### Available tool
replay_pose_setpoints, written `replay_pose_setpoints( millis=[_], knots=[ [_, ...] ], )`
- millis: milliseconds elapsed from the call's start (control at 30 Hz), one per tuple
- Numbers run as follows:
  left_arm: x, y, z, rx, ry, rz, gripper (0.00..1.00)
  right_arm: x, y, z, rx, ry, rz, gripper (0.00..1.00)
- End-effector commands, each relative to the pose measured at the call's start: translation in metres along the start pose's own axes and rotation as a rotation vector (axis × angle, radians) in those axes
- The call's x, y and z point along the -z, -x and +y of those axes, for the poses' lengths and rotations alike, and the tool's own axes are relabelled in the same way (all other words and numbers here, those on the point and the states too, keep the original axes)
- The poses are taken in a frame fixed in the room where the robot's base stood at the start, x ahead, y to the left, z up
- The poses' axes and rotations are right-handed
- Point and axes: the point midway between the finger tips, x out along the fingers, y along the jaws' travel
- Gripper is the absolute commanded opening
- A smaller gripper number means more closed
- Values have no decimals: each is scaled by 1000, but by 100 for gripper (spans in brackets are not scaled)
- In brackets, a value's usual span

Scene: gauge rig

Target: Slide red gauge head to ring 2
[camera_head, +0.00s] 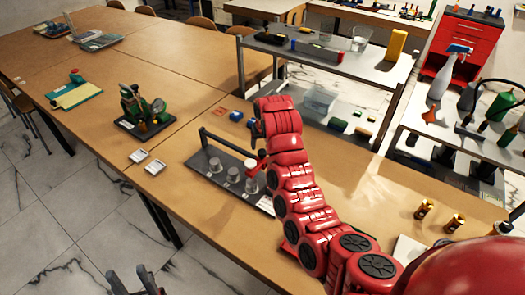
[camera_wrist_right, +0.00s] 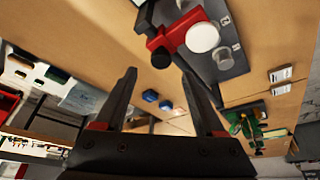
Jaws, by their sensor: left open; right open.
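The red gauge head (camera_head: 257,161) sits on the dark rail of the gauge rig (camera_head: 232,178), partly hidden by my right arm. The rig has grey cylinders in a row on its base. My left gripper (camera_head: 132,279) is open and empty, low at the left, away from the table.
Two small white tags (camera_head: 147,162) and a green device on a black tray (camera_head: 145,120) lie left of the rig. A blue piece (camera_head: 236,116) lies behind it. Orange-brown cylinders (camera_head: 425,209) stand at the right. A grey shelf (camera_head: 330,57) stands behind the table.

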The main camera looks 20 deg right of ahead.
Motion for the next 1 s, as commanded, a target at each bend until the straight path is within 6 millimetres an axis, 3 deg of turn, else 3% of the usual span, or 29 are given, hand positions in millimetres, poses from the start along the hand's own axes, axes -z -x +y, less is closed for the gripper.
replay_pose_setpoints(
  millis=[200, 400, 833, 1000],
  knots=[
    [2, -13, -1, 0, 0, -1, 50, 1, -32, 0, -1, 2, -2, 72],
    [3, -17, -1, 0, 0, -1, 50, 1, -49, -1, 0, 2, -1, 72],
    [3, -17, -1, 0, 0, -1, 50, 0, -56, -1, 1, 0, 1, 72],
    [3, -17, -1, 0, 0, -1, 50, 0, -56, -1, 1, 0, 0, 41]
  ],
)
